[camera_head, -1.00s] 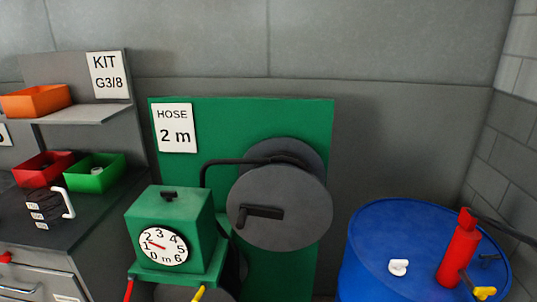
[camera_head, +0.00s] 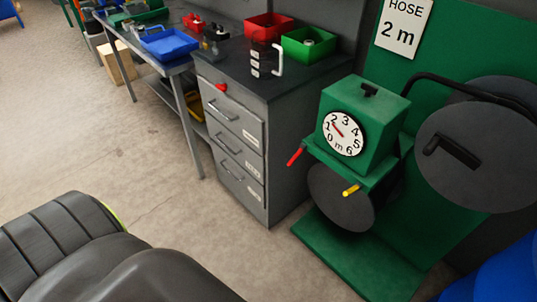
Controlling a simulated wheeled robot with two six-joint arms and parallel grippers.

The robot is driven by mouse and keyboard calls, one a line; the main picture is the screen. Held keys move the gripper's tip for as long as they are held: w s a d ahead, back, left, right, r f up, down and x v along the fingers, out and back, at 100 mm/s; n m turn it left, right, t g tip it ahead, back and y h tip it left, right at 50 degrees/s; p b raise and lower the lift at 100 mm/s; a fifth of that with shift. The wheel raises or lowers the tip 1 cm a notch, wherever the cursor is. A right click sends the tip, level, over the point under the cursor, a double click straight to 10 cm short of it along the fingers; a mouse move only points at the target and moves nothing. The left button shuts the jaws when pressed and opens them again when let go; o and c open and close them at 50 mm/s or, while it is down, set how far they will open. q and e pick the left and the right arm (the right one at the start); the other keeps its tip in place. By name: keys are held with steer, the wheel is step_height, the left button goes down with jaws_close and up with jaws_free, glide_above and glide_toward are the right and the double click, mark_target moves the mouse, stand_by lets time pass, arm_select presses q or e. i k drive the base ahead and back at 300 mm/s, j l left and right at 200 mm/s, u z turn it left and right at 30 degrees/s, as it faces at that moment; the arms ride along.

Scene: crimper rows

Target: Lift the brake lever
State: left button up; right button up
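A green hose-measuring machine (camera_head: 387,107) with a round white dial (camera_head: 343,135) stands at the right. Two small levers stick out below its dial: a red-tipped one (camera_head: 297,156) on the left, pointing down-left, and a yellow-tipped one (camera_head: 351,190) on the right. No marking tells which one is the brake lever. A dark round disc (camera_head: 341,199) sits below the dial. A grey hose reel (camera_head: 480,165) with a black crank handle (camera_head: 449,151) is to the right. Neither of my grippers is in view.
A grey drawer cabinet (camera_head: 232,150) stands left of the machine, with a red bin (camera_head: 269,27) and a green bin (camera_head: 308,44) on top. A workbench with a blue tray (camera_head: 169,43) runs beyond it. The floor (camera_head: 150,170) in front is clear.

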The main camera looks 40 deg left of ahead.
mark_target(303, 147)
steer(key=l+u, duration=0.2)
steer(key=u, duration=0.2)
steer(key=l+u, duration=0.2)
steer(key=u, duration=0.15)
steer(key=l+u, duration=0.2)
steer(key=u, duration=0.2)
steer(key=l+u, duration=0.2)
steer(key=u, duration=0.2)
steer(key=k+l, duration=0.1)
steer(key=l, duration=0.35)
steer(key=k, duration=0.05)
